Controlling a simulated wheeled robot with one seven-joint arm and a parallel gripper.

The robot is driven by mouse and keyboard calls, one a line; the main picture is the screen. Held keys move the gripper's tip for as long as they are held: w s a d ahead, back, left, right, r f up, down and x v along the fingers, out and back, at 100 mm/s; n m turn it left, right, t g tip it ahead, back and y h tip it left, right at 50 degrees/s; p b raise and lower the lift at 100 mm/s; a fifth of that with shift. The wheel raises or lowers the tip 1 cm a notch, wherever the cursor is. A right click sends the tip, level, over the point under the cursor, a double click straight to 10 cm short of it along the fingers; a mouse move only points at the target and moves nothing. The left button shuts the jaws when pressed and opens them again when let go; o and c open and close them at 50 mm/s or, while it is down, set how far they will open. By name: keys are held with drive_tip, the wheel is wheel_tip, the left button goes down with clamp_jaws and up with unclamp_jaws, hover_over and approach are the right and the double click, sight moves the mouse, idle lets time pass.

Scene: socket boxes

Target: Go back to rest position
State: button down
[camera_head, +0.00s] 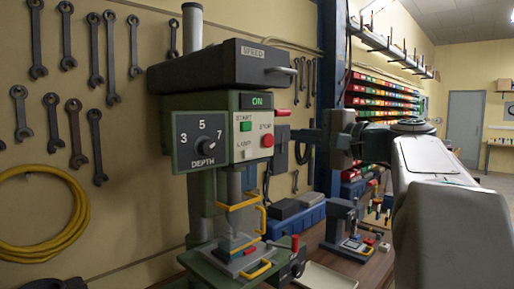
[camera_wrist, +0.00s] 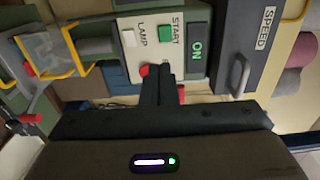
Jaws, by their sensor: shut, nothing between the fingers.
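My gripper (camera_head: 294,135) is in front of the right side of a green drill-press-like machine (camera_head: 180,158) in the head view. Its fingers are shut and empty; in the wrist view the closed fingertips (camera_wrist: 158,70) point at the control panel (camera_wrist: 150,50). The panel carries a green START button (camera_head: 246,126), a red STOP button (camera_head: 267,141), a LAMP button (camera_head: 248,154) and a lit ON display (camera_head: 257,101). In the wrist view the fingers cover most of the STOP area. I cannot tell whether they touch the panel.
A SPEED box (camera_head: 225,63) with a handle tops the machine. A yellow-framed clear guard (camera_head: 241,220) stands below. Wrenches (camera_head: 65,35) and a yellow hose (camera_head: 75,215) hang on the wall. A smaller machine (camera_head: 345,225) and a pale tray (camera_head: 325,278) are on the bench.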

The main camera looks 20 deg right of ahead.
drive_tip(key=s+a+f+n+g, duration=0.15)
drive_tip(key=a+f+g, duration=0.25)
drive_tip(key=a+f, duration=0.5)
drive_tip(key=a+f+n+g, duration=0.35)
drive_tip(key=a+f, duration=0.25)
drive_tip(key=f, duration=0.7)
drive_tip(key=s+a+f+n+g+h, duration=0.2)
drive_tip(key=s+f, duration=0.4)
drive_tip(key=f, duration=0.4)
drive_tip(key=s+a+f+n+g+h, duration=0.3)
drive_tip(key=s+f+n, duration=0.4)
drive_tip(key=f, duration=0.3)
drive_tip(key=shift+s+f+g+h, duration=0.15)
drive_tip(key=shift+s+g+h, duration=0.05)
drive_tip(key=shift+g+h, duration=0.5)
